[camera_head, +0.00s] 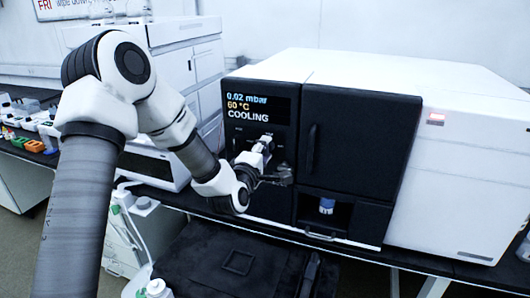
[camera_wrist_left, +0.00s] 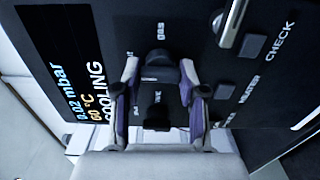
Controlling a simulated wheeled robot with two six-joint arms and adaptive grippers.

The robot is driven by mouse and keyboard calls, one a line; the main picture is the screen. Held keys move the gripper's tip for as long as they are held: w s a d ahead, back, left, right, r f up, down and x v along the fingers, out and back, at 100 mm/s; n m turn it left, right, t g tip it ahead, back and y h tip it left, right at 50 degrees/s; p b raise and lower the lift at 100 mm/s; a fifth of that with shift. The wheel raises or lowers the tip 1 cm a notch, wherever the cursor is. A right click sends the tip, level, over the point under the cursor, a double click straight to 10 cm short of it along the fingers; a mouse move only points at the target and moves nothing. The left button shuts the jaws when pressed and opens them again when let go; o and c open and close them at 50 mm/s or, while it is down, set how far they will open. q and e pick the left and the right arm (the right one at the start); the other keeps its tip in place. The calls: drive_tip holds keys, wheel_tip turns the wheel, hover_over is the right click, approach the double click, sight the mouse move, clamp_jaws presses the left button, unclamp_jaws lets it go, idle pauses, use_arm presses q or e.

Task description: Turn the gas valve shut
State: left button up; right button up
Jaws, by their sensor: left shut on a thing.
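The gas valve is a small dark knob (camera_wrist_left: 161,72) on the black front panel, by a label that looks like "GAS" in the left wrist view. My left gripper (camera_wrist_left: 160,78) is shut on this knob, one finger on either side. In the head view my left gripper (camera_head: 280,170) is at the panel below the display (camera_head: 255,107), and it hides the knob there. The display reads 0.02 mbar, 60 °C, COOLING. My right gripper is not in view.
A second dark knob (camera_wrist_left: 157,117) sits close by on the panel. Buttons marked HEATER (camera_wrist_left: 224,91) and CHECK (camera_wrist_left: 252,46) are beside the gripper. A black door (camera_head: 350,150) with a vertical handle (camera_head: 311,148) is to the right in the head view.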

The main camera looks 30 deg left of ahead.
use_arm(q)
drive_tip(key=o, duration=1.2)
drive_tip(key=shift+s+a, duration=0.1)
drive_tip(key=shift+c, duration=0.2)
drive_tip(key=shift+s+a, duration=0.1)
drive_tip(key=shift+s+d, duration=0.25)
drive_tip(key=shift+s, duration=0.15)
drive_tip(key=v, duration=0.6)
drive_tip(key=shift+s, duration=0.25)
drive_tip(key=shift+s+f, duration=0.1)
